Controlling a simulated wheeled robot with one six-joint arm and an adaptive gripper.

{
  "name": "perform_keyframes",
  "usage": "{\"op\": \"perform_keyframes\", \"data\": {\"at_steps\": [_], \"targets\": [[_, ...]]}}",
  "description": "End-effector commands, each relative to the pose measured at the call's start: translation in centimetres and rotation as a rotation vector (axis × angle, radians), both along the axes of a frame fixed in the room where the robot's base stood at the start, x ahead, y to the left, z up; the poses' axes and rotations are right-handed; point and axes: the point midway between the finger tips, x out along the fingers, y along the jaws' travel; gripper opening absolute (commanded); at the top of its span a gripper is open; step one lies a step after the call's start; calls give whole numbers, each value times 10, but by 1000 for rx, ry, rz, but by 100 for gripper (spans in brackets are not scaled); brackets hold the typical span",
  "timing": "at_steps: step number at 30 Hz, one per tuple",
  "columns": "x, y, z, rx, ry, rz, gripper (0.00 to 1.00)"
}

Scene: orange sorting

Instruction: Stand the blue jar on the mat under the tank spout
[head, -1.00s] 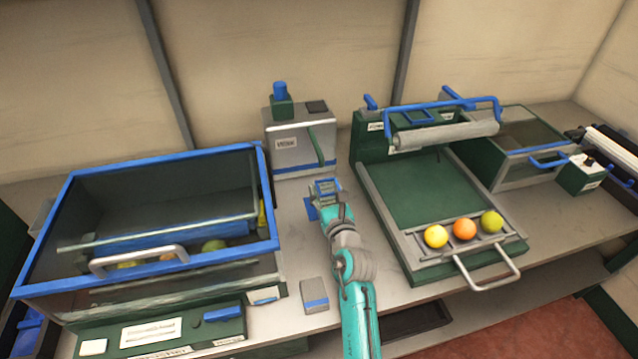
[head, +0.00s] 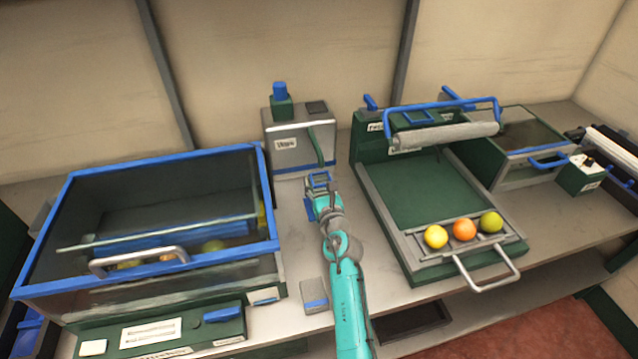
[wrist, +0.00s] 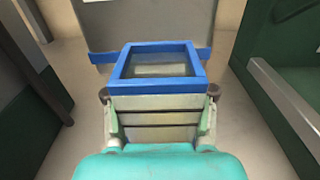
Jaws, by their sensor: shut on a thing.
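The jar (wrist: 157,118) is pale and square with a blue rim, upright and open at the top. My gripper (wrist: 158,93) is shut on it, with a finger at each side. In the head view the jar's blue rim (head: 320,178) shows at the end of my gripper (head: 321,187), just in front of the tank. The tank (head: 287,150) is a grey box with a label and a green spout tube (head: 318,146) down its front right. In the wrist view the tank's grey front (wrist: 150,20) stands just beyond the jar. I cannot make out the mat.
A blue-framed glass case (head: 165,222) stands at left. A green press tray (head: 420,190) with several fruits at its front edge stands at right. A small grey block (head: 314,292) lies near the bench's front edge.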

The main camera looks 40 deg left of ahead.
Motion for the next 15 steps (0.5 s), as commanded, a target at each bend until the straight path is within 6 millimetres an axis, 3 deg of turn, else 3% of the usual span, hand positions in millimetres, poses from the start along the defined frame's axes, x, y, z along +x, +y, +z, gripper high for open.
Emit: {"op": "perform_keyframes", "data": {"at_steps": [8, 9, 13, 15], "targets": [[0, 0, -2, 0, 0, 0, 5], [0, 0, -3, 1, 1, 0, 57], [0, 0, -2, 0, 0, 0, 88], [0, 0, -2, 0, 0, 0, 88]]}}
